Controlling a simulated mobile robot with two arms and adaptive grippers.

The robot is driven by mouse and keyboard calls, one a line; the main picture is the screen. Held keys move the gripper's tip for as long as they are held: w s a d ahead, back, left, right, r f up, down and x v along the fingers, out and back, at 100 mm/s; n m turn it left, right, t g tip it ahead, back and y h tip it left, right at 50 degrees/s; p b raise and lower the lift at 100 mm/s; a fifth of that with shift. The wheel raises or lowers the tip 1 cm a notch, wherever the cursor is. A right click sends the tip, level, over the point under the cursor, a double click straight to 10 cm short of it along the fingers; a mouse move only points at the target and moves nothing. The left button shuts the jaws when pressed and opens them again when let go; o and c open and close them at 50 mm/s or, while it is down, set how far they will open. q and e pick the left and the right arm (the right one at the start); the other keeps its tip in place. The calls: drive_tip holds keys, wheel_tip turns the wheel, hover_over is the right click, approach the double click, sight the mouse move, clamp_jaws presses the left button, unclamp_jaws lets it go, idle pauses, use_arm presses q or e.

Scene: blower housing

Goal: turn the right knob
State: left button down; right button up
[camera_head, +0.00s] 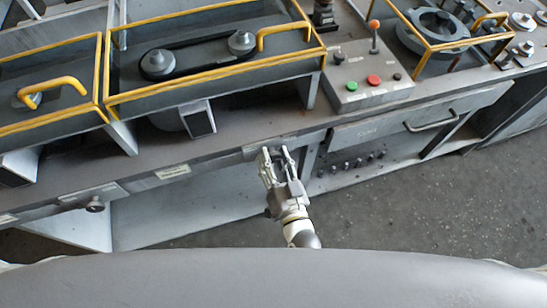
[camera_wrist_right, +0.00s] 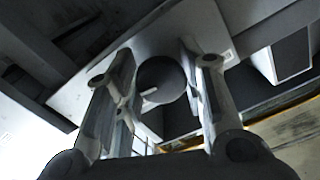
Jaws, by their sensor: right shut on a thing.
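My right gripper (camera_head: 275,153) reaches up to the front edge of the workbench, near the middle of the head view. In the wrist view its two fingers stand on either side of the right knob (camera_wrist_right: 164,80), a dark round knob with a small light pointer mark. The gripper is shut on this knob. The knob's plate (camera_wrist_right: 88,82) lies behind the fingers. In the head view the right knob is mostly hidden by the fingers. Another knob (camera_head: 95,205) sits on the bench front at the left. My left gripper is not in view.
A grey control box (camera_head: 365,78) with a red button, a green button and an orange-tipped lever stands on the bench above right. A drawer (camera_head: 400,125) with a handle is to the right. Yellow-railed housings (camera_head: 210,72) fill the back left. Floor (camera_head: 440,210) is clear at right.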

drive_tip(key=o, duration=1)
drive_tip(key=v, duration=1.2)
